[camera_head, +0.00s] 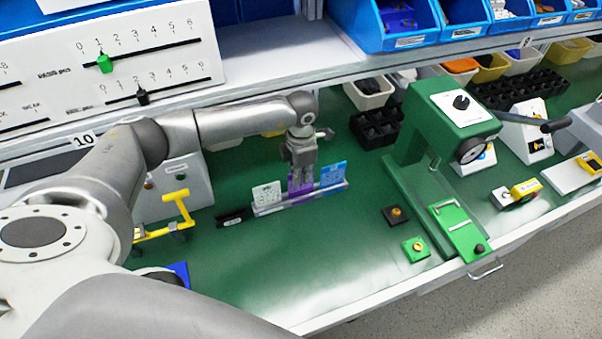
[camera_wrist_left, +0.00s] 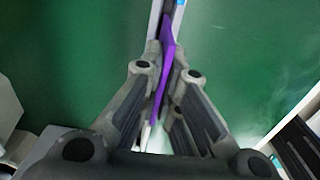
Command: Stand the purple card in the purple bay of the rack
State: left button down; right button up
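The rack (camera_head: 268,210) is a low light strip on the green bench, with a white card (camera_head: 267,193) standing at its left and a blue card (camera_head: 333,174) at its right. My left gripper (camera_head: 301,190) points down at the purple middle bay between them. The purple card (camera_wrist_left: 166,62) shows edge-on between its fingers in the left wrist view, where the fingertips (camera_wrist_left: 167,52) close in on both its sides. The fingers cover much of the purple area in the head view, so the card's seating in the bay is hard to see. My right gripper is out of view.
A small black block (camera_head: 233,217) lies just left of the rack. A yellow-handled fixture (camera_head: 165,218) stands further left. A green press (camera_head: 440,130) and black bins (camera_head: 376,127) are to the right and behind. The bench in front of the rack is clear.

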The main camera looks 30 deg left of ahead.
pick_arm(q)
jog(key=shift+f+b, duration=0.6)
jog(key=shift+f, duration=0.1)
jog(key=c, duration=1.6)
grip_release()
jog(key=shift+o, duration=0.2)
jog(key=shift+r, duration=0.1)
notch_tip(320, 180, up, 12)
jog(key=shift+f, duration=0.1)
notch_tip(320, 180, up, 9)
jog(key=p, duration=0.5)
